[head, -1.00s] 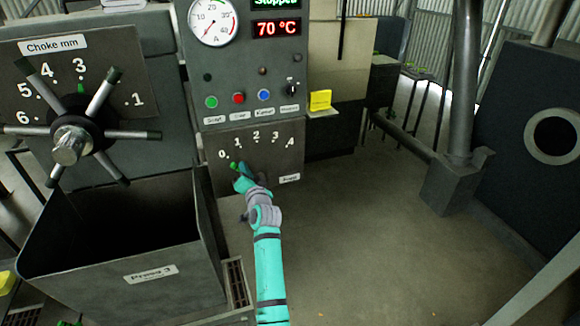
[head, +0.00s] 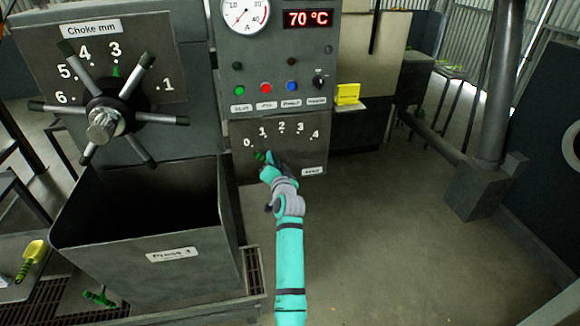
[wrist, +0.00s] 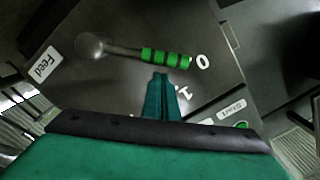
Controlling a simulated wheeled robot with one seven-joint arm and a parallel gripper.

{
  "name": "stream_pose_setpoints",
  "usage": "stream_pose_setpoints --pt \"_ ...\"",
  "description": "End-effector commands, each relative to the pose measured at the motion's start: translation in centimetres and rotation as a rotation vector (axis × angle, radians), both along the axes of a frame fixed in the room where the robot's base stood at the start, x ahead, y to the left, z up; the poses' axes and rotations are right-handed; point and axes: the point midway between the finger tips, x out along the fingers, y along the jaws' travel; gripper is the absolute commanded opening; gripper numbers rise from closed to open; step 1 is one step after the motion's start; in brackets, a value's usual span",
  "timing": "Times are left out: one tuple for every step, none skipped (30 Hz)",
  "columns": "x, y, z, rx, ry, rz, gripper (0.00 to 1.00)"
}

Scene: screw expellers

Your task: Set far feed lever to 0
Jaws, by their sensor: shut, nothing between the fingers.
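The feed lever (wrist: 165,57) has a metal shaft, a round pivot and a green banded grip. In the wrist view its grip end points at the 0 on the feed panel. In the head view the green tip (head: 260,156) shows just below the 0 and 1, and my gripper hides most of the shaft. My gripper (wrist: 160,80) is shut and empty, its fingertips close beside the grip on the side of the 1. I cannot tell whether they touch it. It also shows in the head view (head: 268,165) in front of the feed panel (head: 300,150).
A choke handwheel (head: 106,122) with several spokes and an open metal bin (head: 170,270) stand left of my arm. Buttons and a knob (head: 319,82) sit above the feed panel. The floor (head: 400,240) to the right is clear up to a vertical pipe (head: 490,100).

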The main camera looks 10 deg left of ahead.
Motion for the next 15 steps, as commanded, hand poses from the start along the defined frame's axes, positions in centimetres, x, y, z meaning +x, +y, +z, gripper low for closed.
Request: stream_pose_setpoints --pt "0.1 -0.6 0.5 0.0 -0.002 -0.002 0.0" --pt "0.2 -1.0 0.8 0.0 -0.002 -0.003 0.0" --pt "0.4 -1.6 1.3 0.0 -0.002 -0.005 0.0" --pt "0.5 -2.2 1.7 0.0 -0.003 -0.006 0.0" --pt "0.6 -2.8 2.1 0.0 -0.003 -0.01 0.0" --pt "0.2 -3.3 2.0 0.0 0.001 -0.009 0.0" --pt "-0.4 -3.6 1.9 -0.001 0.0 -0.009 0.0" --pt "-0.9 -4.0 1.9 0.0 -0.001 -0.011 0.0" --pt "-1.6 -4.4 1.9 -0.002 0.0 -0.012 0.0" --pt "-2.1 -4.8 2.0 -0.001 -0.001 -0.014 0.0" --pt "-2.6 -5.2 2.0 0.0 -0.001 -0.015 0.0" --pt "-3.2 -5.6 2.1 0.0 -0.001 -0.015 0.0" --pt "-3.7 -5.9 2.1 0.0 0.0 -0.016 0.0" --pt "-4.2 -6.1 2.1 0.001 -0.001 -0.016 0.0" --pt "-4.9 -6.4 2.2 0.001 -0.001 -0.014 0.0"
